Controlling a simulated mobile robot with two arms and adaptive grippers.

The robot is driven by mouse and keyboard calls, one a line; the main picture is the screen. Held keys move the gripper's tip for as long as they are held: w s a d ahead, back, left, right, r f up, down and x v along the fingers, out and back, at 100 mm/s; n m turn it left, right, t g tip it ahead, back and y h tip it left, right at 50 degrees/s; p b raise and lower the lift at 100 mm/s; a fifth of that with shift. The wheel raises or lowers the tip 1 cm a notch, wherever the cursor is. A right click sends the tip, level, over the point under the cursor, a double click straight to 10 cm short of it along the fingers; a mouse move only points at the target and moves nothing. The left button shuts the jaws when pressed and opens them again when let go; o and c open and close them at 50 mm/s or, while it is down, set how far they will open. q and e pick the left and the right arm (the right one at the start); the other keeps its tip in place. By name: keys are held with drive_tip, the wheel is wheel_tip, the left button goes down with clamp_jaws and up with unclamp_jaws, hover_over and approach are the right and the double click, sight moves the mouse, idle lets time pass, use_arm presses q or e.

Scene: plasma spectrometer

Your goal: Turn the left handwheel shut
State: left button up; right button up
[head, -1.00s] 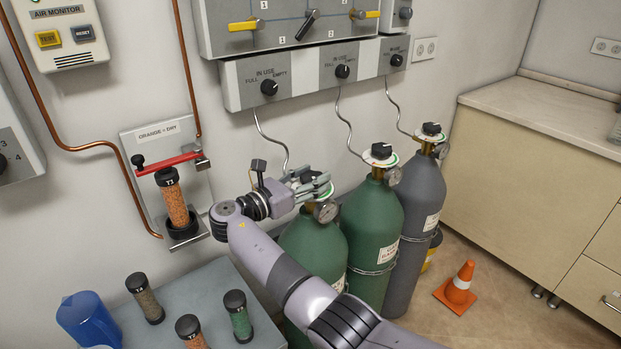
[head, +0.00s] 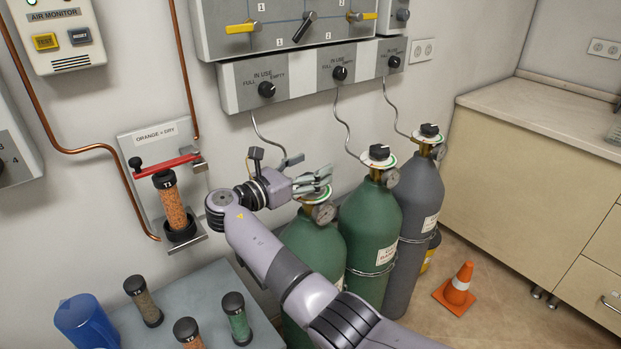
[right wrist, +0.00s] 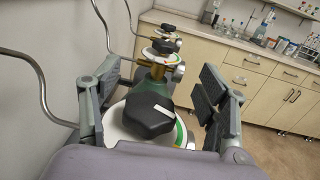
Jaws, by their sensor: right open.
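The left handwheel is a black knob with a white mark (right wrist: 147,115), on top of the left green cylinder (head: 312,248). In the head view my fingers hide most of it; its white dial (head: 318,193) shows just below them. My right gripper (head: 308,172) is at the top of this cylinder. In the right wrist view the open fingers (right wrist: 160,88) stand on either side of the knob, with visible gaps, so it is not gripped. My left gripper is in neither view.
A second green cylinder (head: 370,228) and a grey cylinder (head: 418,200) stand close to the right, each with a black knob. Thin metal tubes (head: 268,138) rise behind to the wall panel (head: 238,88). An orange cone (head: 457,288) stands on the floor.

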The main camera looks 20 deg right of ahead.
wheel_tip(320, 180, up, 7)
drive_tip(key=shift+s+f, duration=0.1)
idle(0.3)
drive_tip(key=s+d+f+n+t+y+p, duration=0.2)
drive_tip(key=d+f+n+t+p, duration=0.1)
drive_tip(key=d+t, duration=0.25)
drive_tip(key=s+d+f+n+t+y+p, duration=0.2)
drive_tip(key=d+f+t+p, duration=0.15)
drive_tip(key=d, duration=0.35)
drive_tip(key=s+a+f+n+t+y+p, duration=0.1)
drive_tip(key=s+a+f+n+y+p, duration=0.1)
drive_tip(key=s+a+n+y, duration=0.5)
drive_tip(key=s+a+f+n+y+p, duration=0.25)
drive_tip(key=s+y, duration=0.25)
drive_tip(key=y, duration=0.4)
drive_tip(key=shift+n, duration=0.35)
drive_tip(key=x, duration=0.5)
drive_tip(key=p+x, duration=0.1)
drive_tip(key=x, duration=1)
drive_tip(key=shift+w+d+r, duration=0.1)
drive_tip(key=shift+w+d, duration=0.15)
drive_tip(key=shift+w, duration=0.05)
drive_tip(key=shift+c, duration=0.3)
